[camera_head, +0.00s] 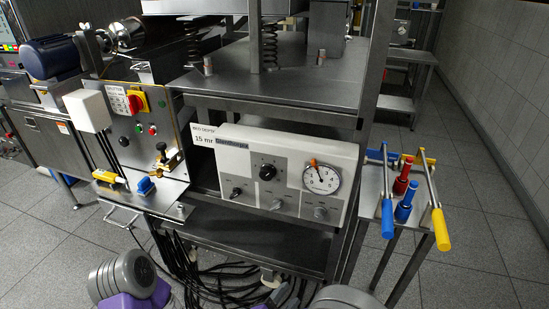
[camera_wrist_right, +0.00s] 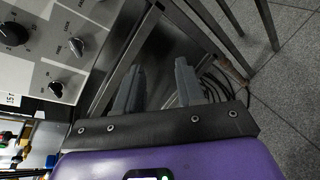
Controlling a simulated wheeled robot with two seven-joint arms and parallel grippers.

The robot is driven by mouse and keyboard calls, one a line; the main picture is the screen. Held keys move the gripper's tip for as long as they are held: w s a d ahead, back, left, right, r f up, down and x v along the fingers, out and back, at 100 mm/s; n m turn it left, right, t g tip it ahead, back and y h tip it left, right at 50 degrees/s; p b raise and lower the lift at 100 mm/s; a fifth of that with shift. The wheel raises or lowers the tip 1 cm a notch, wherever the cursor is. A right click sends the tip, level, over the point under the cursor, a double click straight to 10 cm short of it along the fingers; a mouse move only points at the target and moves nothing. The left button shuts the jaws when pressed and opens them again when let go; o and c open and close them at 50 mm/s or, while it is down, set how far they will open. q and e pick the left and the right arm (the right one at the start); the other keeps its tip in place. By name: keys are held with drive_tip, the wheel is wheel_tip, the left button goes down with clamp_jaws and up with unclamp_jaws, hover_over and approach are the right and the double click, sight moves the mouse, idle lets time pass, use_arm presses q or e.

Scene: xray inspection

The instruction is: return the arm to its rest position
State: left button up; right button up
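My right gripper (camera_wrist_right: 160,72) shows in the right wrist view, with a purple body and two grey fingers standing apart. It is open, and nothing is held between the fingers. Beyond the fingertips are a dark metal surface and frame. The white control panel (camera_wrist_right: 45,45) is at the upper left of that view. In the head view, grey and purple parts of my arms show at the bottom edge, and no fingertips can be made out there. My left gripper cannot be seen.
The white control panel with knobs and a gauge (camera_head: 322,178) sits on a steel shelf frame (camera_head: 250,243). Loose black cables hang below. A small stand (camera_head: 372,200) with blue, yellow and red handles is at the right. Tiled floor (camera_head: 478,225) is clear beyond it.

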drive_tip(key=s+d+f+m+g+y+p, duration=0.1)
drive_tip(key=s+d+f+m+g, duration=0.25)
drive_tip(key=s+f+g, duration=0.35)
drive_tip(key=s+d+f+m+g+y+p, duration=0.1)
drive_tip(key=s+d+f+m+g, duration=0.25)
drive_tip(key=f+g, duration=0.4)
drive_tip(key=s+a+f+m+g+y, duration=0.2)
drive_tip(key=s+f+m+y, duration=0.2)
drive_tip(key=s+f, duration=0.1)
drive_tip(key=w+d+f+m+t+y+p, duration=0.2)
drive_tip(key=w+f+m+t+y+p, duration=0.1)
drive_tip(key=m, duration=1)
drive_tip(key=shift+w+f+m+t+y, duration=0.3)
drive_tip(key=shift+w+f+t+y, duration=0.35)
drive_tip(key=shift+w+f+y, duration=0.4)
drive_tip(key=shift+r, duration=0.1)
